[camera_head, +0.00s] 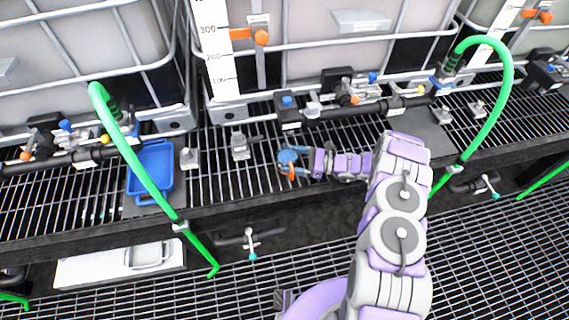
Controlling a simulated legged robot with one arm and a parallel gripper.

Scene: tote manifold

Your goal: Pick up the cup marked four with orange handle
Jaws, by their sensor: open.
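A small blue-grey thing with an orange part (287,156) is on the grated shelf, just left of the end of my arm. It looks like a cup with an orange handle, but it is too small to read any mark on it. My gripper (304,162) reaches it from the right, low over the grating. The gripper is open, with its jaws at or around the cup. I cannot tell whether they touch it.
Large tanks in metal cages stand behind the shelf. A black pipe with valves (352,106) runs just behind my gripper. Green hoses arch down at left (136,150) and right (506,85). A blue tray (137,184) lies at left.

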